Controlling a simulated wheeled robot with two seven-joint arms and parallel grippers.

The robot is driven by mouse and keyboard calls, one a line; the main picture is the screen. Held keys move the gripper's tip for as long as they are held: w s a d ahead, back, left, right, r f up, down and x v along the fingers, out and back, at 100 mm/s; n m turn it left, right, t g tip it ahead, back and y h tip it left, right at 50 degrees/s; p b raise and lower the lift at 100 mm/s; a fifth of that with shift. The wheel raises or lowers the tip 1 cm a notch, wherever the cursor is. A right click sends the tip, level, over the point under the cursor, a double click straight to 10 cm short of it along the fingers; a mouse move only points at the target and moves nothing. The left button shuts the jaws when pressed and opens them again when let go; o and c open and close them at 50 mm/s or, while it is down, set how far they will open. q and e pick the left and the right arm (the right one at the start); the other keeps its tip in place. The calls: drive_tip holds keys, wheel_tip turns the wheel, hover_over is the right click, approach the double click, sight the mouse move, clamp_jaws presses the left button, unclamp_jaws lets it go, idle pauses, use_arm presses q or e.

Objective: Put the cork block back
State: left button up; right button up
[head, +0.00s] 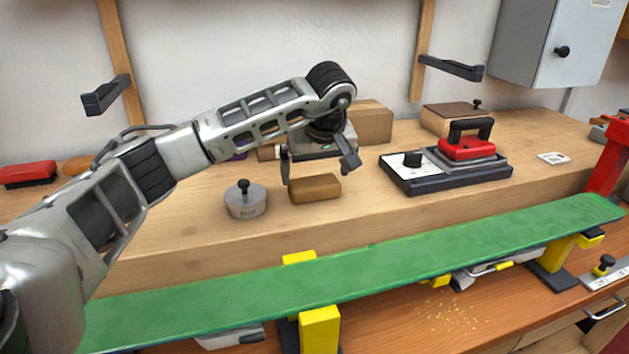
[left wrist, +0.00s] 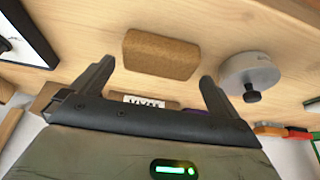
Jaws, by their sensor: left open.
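The cork block (head: 315,189), a brown rounded brick, lies flat on the raised wooden shelf in the head view. It also shows in the left wrist view (left wrist: 160,56), just beyond the fingertips. My left gripper (head: 318,173) is open, with its fingers spread at either side of the block. In the left wrist view the space between the fingers (left wrist: 157,73) is empty, and the block appears not to be gripped. Whether a finger touches it I cannot tell. My right gripper is in neither view.
A grey round weight with a black knob (head: 245,202) stands close left of the block. A tan box (head: 372,123) stands behind my gripper. A green board (head: 350,264) runs along the front. A red brush (head: 28,174) lies far left.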

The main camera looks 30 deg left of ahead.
use_arm(q)
drive_tip(key=v, duration=0.8)
